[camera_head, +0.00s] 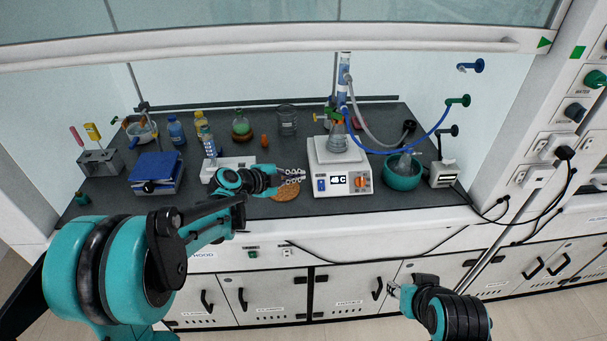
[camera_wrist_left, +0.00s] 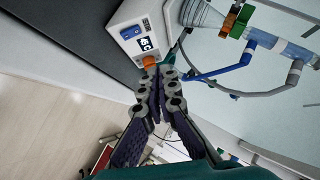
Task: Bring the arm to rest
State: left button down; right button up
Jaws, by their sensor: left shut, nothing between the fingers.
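My left arm reaches in from the left in the head view. Its gripper (camera_head: 294,176) is over the dark bench inside the fumehood, just left of the white hotplate and above a cork ring. In the left wrist view the left gripper (camera_wrist_left: 158,74) has its fingers together with nothing between them, and the hotplate's front panel lies beyond the tips. My right gripper (camera_head: 398,291) is low in front of the cabinets, outside the hood. It is small and partly seen, so its opening cannot be made out.
The hotplate (camera_head: 330,158) carries a flask (camera_head: 337,139) under a condenser (camera_head: 344,80) with hoses. A cork ring (camera_head: 285,193), a teal bowl (camera_head: 402,174), a blue lab jack (camera_head: 155,173) and several bottles stand around. The raised sash (camera_head: 250,41) crosses above.

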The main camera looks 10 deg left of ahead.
dwell(0.5)
pick_arm(q)
jog(key=s+a+f+n+g+y, duration=0.1)
jog(key=s+a+n+y, duration=0.1)
jog(key=s+n, duration=0.4)
jog(key=s+a+n+y, duration=0.3)
jog(key=s+n, duration=0.4)
jog(key=s, duration=0.7)
jog(key=s+a+f+n+g+y, duration=0.1)
jog(key=s+a+n+y, duration=0.1)
jog(key=s+n, duration=0.5)
jog(key=s+y, duration=0.1)
jog(key=s, duration=0.3)
jog(key=shift+a+f+g+b, duration=0.25)
jog(key=shift+f+g+b, duration=0.05)
jog(key=shift+b, duration=0.1)
